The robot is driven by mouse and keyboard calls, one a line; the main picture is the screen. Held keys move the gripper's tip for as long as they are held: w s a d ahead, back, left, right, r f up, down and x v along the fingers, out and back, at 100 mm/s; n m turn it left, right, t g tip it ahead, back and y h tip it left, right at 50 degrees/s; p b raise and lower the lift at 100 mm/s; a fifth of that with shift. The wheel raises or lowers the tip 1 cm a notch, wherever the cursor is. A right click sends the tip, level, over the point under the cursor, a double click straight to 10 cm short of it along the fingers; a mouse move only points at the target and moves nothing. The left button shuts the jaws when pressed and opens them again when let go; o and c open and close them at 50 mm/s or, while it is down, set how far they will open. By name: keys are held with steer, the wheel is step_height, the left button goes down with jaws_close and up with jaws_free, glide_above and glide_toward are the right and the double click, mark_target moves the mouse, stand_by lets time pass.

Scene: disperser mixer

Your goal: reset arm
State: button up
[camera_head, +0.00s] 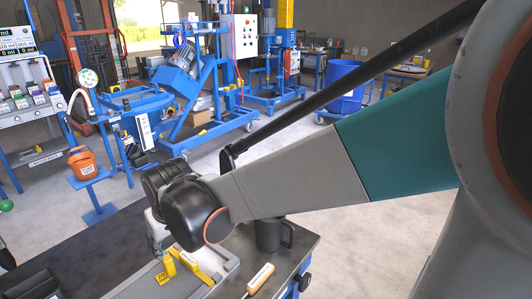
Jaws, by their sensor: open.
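My arm crosses the view from the right, with a teal and grey link (345,165). It ends at a dark rounded joint (192,215) over the black worktable (75,255). The fingers of my gripper cannot be made out; the joint and the links beyond it hide that area. A pale grey part shows just left of the joint, low over the table.
On the table are a dark mug (272,236), yellow pieces (190,268) at a grey tray and a yellow-and-white handled item (260,278). An orange bucket (83,163) stands on a blue stand. Blue mixer machines (190,75) stand behind. Floor lies open right of the table.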

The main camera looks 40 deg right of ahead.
steer(key=s+d+r+t, duration=0.1)
steer(key=s+d, duration=0.3)
steer(key=s, duration=0.4)
steer(key=s+d+r+m+t, duration=0.1)
steer(key=s+d+r, duration=0.3)
steer(key=s, duration=0.4)
steer(key=shift+s+d+r+t+h, duration=0.15)
steer(key=shift+r+t+h, duration=0.05)
steer(key=shift+t+h, duration=0.1)
